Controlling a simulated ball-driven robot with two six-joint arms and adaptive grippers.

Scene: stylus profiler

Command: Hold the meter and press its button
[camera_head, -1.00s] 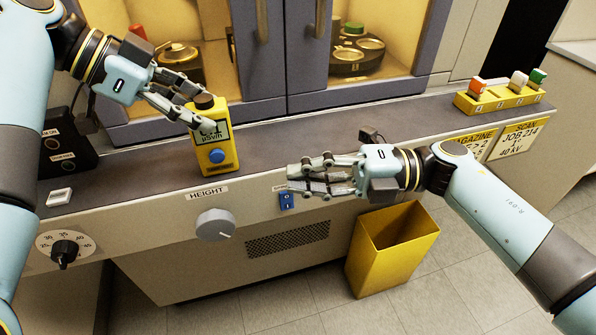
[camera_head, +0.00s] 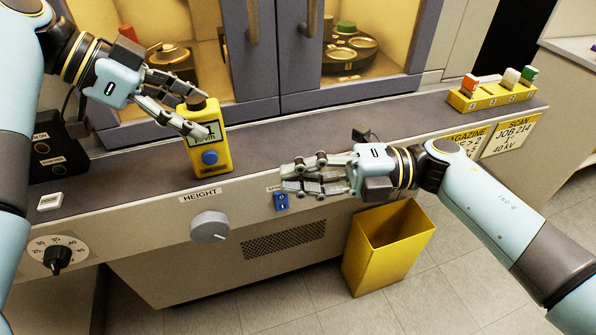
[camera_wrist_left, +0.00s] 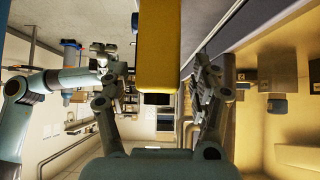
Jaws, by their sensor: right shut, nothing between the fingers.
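The yellow meter (camera_head: 212,158) stands upright on the grey counter, with a display, a round blue button (camera_head: 209,157) on its front and a dark knob on top. My left gripper (camera_head: 197,112) is at its upper part, and one finger crosses in front of the display. In the left wrist view the meter (camera_wrist_left: 160,45) is between the two spread fingers, with visible gaps on both sides. My right gripper (camera_head: 284,179) is shut and empty, in front of the counter edge, to the right of and below the meter.
A HEIGHT knob (camera_head: 209,227) and a blue switch (camera_head: 281,201) are on the front panel. A yellow bin (camera_head: 385,250) stands on the floor below. A yellow rack (camera_head: 490,98) is at the counter's right; a black box (camera_head: 55,150) is at its left. Cabinet doors stand behind.

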